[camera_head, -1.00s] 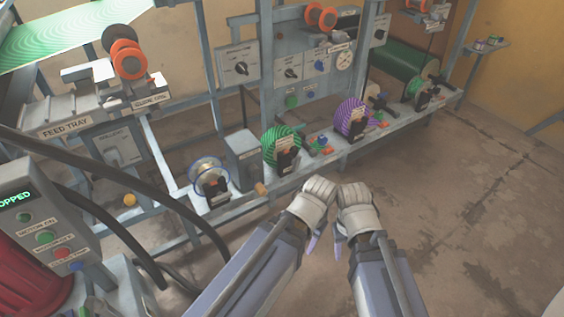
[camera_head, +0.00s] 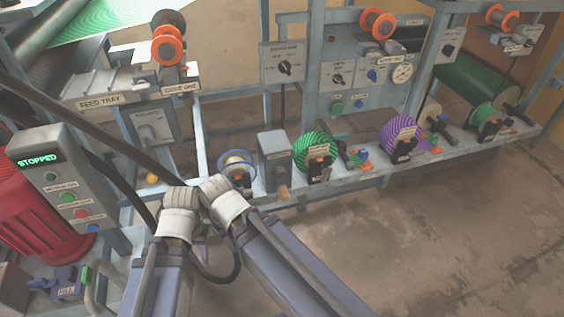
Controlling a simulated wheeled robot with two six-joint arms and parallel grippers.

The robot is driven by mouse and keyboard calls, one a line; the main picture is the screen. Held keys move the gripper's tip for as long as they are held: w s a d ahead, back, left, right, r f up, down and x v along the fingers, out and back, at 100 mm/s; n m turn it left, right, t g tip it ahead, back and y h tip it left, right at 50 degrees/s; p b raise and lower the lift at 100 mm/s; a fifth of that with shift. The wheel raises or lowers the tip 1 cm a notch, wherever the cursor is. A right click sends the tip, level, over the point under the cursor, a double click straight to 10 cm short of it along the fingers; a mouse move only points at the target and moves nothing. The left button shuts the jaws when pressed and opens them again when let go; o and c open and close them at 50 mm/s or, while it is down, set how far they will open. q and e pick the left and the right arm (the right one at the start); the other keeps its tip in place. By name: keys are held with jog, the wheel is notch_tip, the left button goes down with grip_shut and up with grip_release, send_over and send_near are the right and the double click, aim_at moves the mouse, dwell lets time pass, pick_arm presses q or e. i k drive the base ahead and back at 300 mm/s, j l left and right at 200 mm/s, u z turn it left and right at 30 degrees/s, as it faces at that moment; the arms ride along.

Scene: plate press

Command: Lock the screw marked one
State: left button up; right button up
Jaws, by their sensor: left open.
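The label for screw one (camera_head: 180,88) shows at the right end of the feed tray unit in the upper left. An orange-rimmed spool-shaped knob (camera_head: 167,47) stands above it; I cannot tell whether it is locked. My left gripper (camera_head: 201,238) is low in the picture, well below and in front of the label, open, with nothing seen in it. Its fingers are mostly hidden behind the wrists. My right gripper (camera_head: 225,205) is close beside it, its fingers hidden. Neither gripper touches the screw.
The feed tray (camera_head: 100,100) is left of the label. A control box (camera_head: 65,180) reading STOPPED and a red motor (camera_head: 35,220) stand at left. Dark cables cross between. A rail with a green wheel (camera_head: 315,152) and a purple wheel (camera_head: 398,137) runs right. Floor is clear at right.

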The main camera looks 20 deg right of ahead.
aim_at(326, 172)
jog(key=l+u, duration=0.25)
jog(key=l, duration=0.15)
jog(key=k+l+u, duration=0.1)
jog(key=l+u, duration=0.15)
jog(key=l, duration=0.15)
jog(key=l+u, duration=0.2)
jog(key=l, duration=0.2)
jog(key=k+l+u, duration=0.35)
jog(key=l+u, duration=0.15)
jog(key=l, duration=0.2)
jog(key=k+l+u, duration=0.25)
jog(key=k+l, duration=0.3)
jog(key=l, duration=0.2)
jog(key=k+l, duration=0.25)
jog(key=l, duration=0.2)
jog(key=k+l+u, duration=0.1)
jog(key=k+l, duration=0.2)
jog(key=l, duration=0.2)
jog(key=k+l, duration=0.3)
jog(key=l, duration=0.15)
jog(key=k+l, duration=0.3)
jog(key=l, duration=0.2)
jog(key=u, duration=0.05)
